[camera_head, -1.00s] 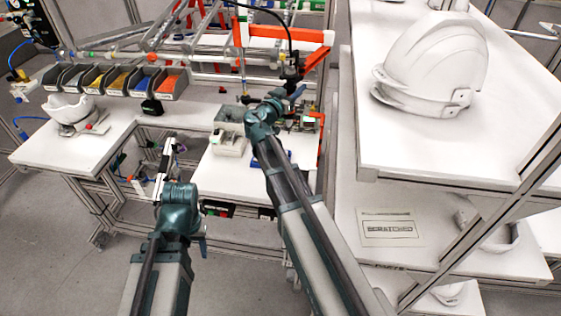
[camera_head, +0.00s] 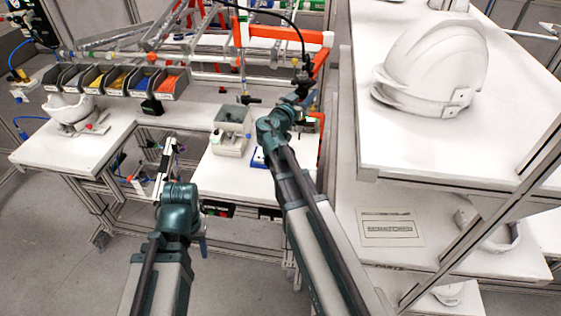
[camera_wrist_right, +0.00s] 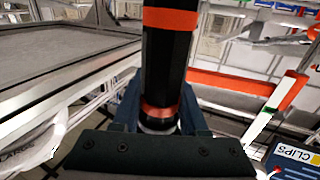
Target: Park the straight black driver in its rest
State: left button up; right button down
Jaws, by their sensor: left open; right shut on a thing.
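The straight black driver (camera_wrist_right: 170,55) stands upright in the right wrist view, with an orange band and a reddish ring lower down. In the head view it (camera_head: 303,73) is small and dark, under a black cable. My right gripper (camera_head: 299,96) is shut on the driver and holds it over the right part of the bench. In the wrist view the jaws (camera_wrist_right: 158,118) close around its lower part. My left gripper (camera_head: 170,148) is open and empty, low in front of the bench gap. I cannot make out the driver's rest clearly.
An orange frame (camera_head: 280,32) rises close behind my right gripper. A small dark tool (camera_head: 246,98) hangs left of it. A shelf with a white helmet (camera_head: 435,65) bounds the right side.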

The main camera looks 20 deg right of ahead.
jog(key=d, duration=0.6)
jog(key=shift+w, duration=0.35)
grip_release()
dwell(0.4)
jog(key=shift+a, duration=0.1)
jog(key=v, duration=1.1)
dwell(0.6)
